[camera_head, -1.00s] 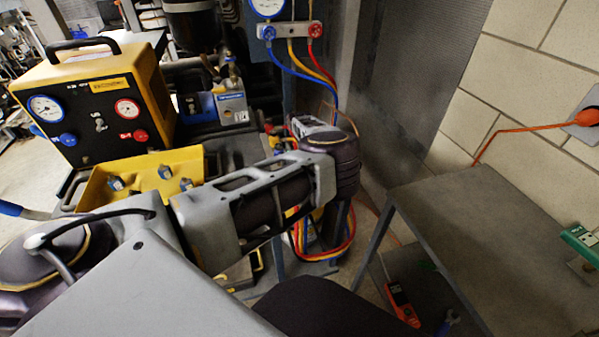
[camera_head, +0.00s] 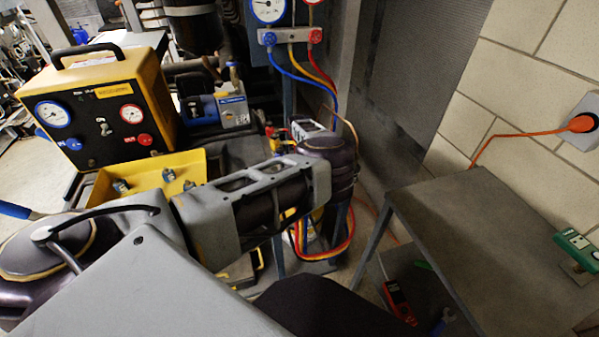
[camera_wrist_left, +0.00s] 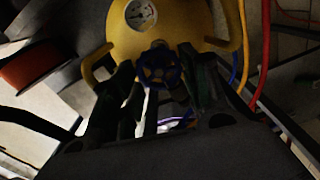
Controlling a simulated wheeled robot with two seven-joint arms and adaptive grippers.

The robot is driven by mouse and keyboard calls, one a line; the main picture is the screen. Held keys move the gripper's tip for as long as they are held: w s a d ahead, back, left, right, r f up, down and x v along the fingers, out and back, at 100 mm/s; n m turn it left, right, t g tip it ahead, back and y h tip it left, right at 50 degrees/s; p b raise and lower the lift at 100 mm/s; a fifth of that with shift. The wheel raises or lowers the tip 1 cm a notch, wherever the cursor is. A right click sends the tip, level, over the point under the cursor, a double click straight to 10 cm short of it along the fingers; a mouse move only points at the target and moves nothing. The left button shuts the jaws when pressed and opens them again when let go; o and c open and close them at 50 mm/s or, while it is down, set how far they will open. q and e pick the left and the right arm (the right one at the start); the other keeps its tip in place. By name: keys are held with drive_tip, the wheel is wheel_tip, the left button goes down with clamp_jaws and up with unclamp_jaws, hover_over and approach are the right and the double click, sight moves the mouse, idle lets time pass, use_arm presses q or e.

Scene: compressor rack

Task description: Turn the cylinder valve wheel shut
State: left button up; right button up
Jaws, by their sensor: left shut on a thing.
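The blue valve wheel (camera_wrist_left: 160,69) shows in the left wrist view, in front of a yellow cylinder (camera_wrist_left: 180,28) with a round white gauge (camera_wrist_left: 140,14) behind it. My left gripper (camera_wrist_left: 159,63) has a dark finger on each side of the wheel and is shut on it. The view is dark, so the exact finger contact is hard to see. In the head view my left arm reaches across the middle, and its forearm and wrist hide the gripper and the wheel. My right gripper is in neither view.
A yellow gauge case (camera_head: 100,100) and a yellow tray (camera_head: 145,178) stand left of my arm. Blue, yellow and red hoses hang from the manifold (camera_head: 290,37). A grey table (camera_head: 480,235) stands at the right by the block wall, with a red meter (camera_head: 397,298) below.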

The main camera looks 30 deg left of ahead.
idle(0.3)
use_arm(q)
drive_tip(key=o, duration=1)
drive_tip(key=shift+r, duration=5.95)
drive_tip(key=shift+d, duration=0.1)
